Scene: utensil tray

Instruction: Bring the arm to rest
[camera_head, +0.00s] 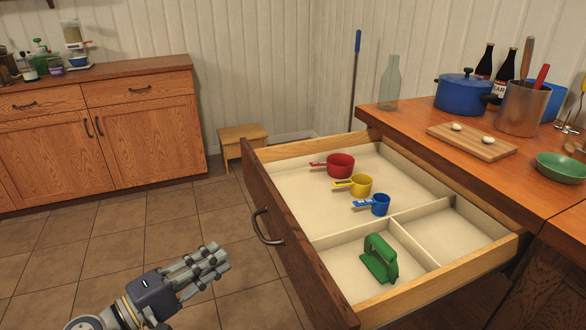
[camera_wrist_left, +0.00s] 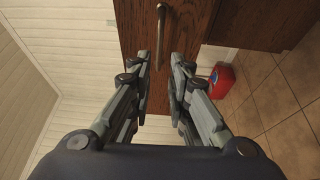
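My left gripper (camera_head: 218,258) is in the lower left of the head view, over the tiled floor and to the left of the open drawer (camera_head: 285,235). It is apart from the curved drawer handle (camera_head: 262,228). In the left wrist view the left gripper (camera_wrist_left: 161,62) has its two fingers spread with nothing between them. A metal handle (camera_wrist_left: 160,38) on a dark wooden front (camera_wrist_left: 137,30) shows beyond the fingertips. My right gripper is in neither view.
The drawer holds red (camera_head: 341,164), yellow (camera_head: 361,184) and blue (camera_head: 380,204) measuring cups and a green tool (camera_head: 380,259) in the front compartment. A wooden counter (camera_head: 410,120) stands right. A small stool (camera_head: 242,137) stands behind. A red container (camera_wrist_left: 222,81) is on the floor.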

